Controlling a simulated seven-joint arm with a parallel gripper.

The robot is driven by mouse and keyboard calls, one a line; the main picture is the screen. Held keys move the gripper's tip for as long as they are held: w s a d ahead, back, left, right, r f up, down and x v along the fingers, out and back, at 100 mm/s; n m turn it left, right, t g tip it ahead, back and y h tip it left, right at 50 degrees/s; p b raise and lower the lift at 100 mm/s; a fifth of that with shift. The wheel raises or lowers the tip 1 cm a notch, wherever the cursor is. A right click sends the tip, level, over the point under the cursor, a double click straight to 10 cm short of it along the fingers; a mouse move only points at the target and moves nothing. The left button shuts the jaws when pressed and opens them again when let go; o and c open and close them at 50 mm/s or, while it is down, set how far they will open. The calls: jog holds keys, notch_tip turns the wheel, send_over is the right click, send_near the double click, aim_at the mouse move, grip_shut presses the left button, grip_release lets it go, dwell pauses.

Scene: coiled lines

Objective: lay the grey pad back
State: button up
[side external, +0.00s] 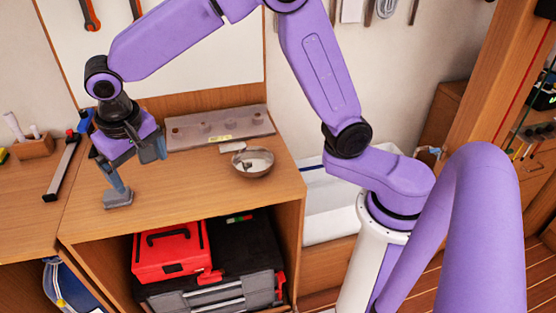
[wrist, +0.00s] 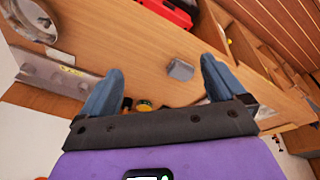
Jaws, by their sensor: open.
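A small grey pad (side external: 118,199) lies on the wooden bench top (side external: 190,184), near its front left edge. In the wrist view the grey pad (wrist: 180,70) shows on bare wood, between and beyond my fingertips. My gripper (side external: 138,172) is open and empty above the left part of the bench. One blue-grey finger appears just over the pad in the side view; I cannot tell whether it touches. In the wrist view both fingers of my gripper (wrist: 163,68) are spread wide with nothing between them.
A metal bowl (side external: 252,163) stands on the bench to the right. A long grey panel with a yellow label (side external: 221,128) lies along the back. A red case (side external: 171,252) sits on the shelf below. A clamp (side external: 62,168) lies at left. The bench's front middle is clear.

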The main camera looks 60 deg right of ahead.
jog(key=s+d+f+n+g+y, duration=0.1)
jog(key=s+d+n, duration=0.6)
jog(key=s, duration=0.7)
jog(key=s+d+n+g+y, duration=0.1)
jog(key=s+d+n, duration=0.5)
jog(key=s+d, duration=0.5)
jog(key=s, duration=0.3)
jog(key=shift+s+d+f+n, duration=0.15)
jog(key=shift+s+f+n, duration=0.05)
jog(key=shift+f+n, duration=0.2)
jog(key=shift+r, duration=0.1)
